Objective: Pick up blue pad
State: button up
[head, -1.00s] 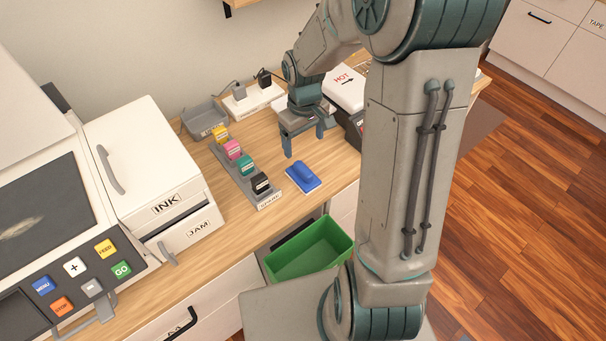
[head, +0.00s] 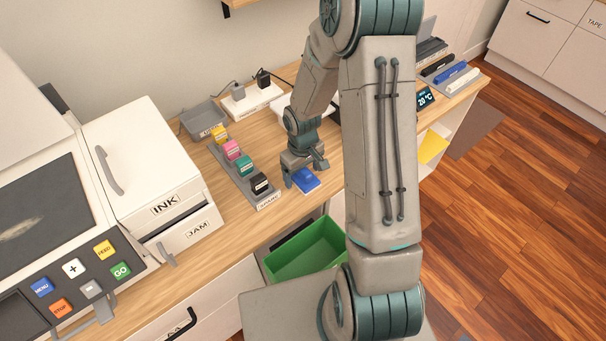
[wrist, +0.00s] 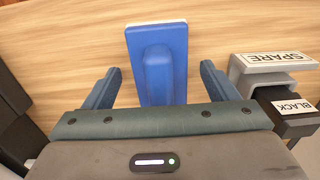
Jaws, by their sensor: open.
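The blue pad (head: 308,181) lies flat on the wooden counter, with a raised blue grip on top and a thin pale edge. In the head view my gripper (head: 303,176) is over it and hides part of it. In the wrist view the pad (wrist: 158,60) lies between the two open fingers of my gripper (wrist: 160,88), with a gap on each side. The near end of the pad is hidden behind the gripper body.
A grey rack (head: 236,172) with several coloured cartridges stands just left of the pad. In the wrist view its SPARE end (wrist: 275,62) and a black cartridge (wrist: 292,108) are close to the right finger. A green bin (head: 305,250) is below the counter front.

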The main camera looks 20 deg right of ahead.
jog(key=shift+f, duration=0.2)
jog(key=c, duration=1.1)
jog(key=shift+r, duration=0.15)
jog(key=shift+r, duration=0.5)
notch_tip(320, 180, up, 3)
jog(key=shift+w+f, duration=0.1)
jog(key=shift+f, duration=0.1)
jog(key=s+d+r, duration=0.1)
jog(key=s+r, duration=0.1)
jog(key=s, duration=0.1)
jog(key=s+d+r, duration=0.2)
jog(key=s, duration=0.2)
jog(key=s+d+r, duration=0.1)
jog(key=s+r, duration=0.2)
jog(key=s, duration=0.1)
jog(key=shift+d+r, duration=0.1)
jog(key=shift+d, duration=0.1)
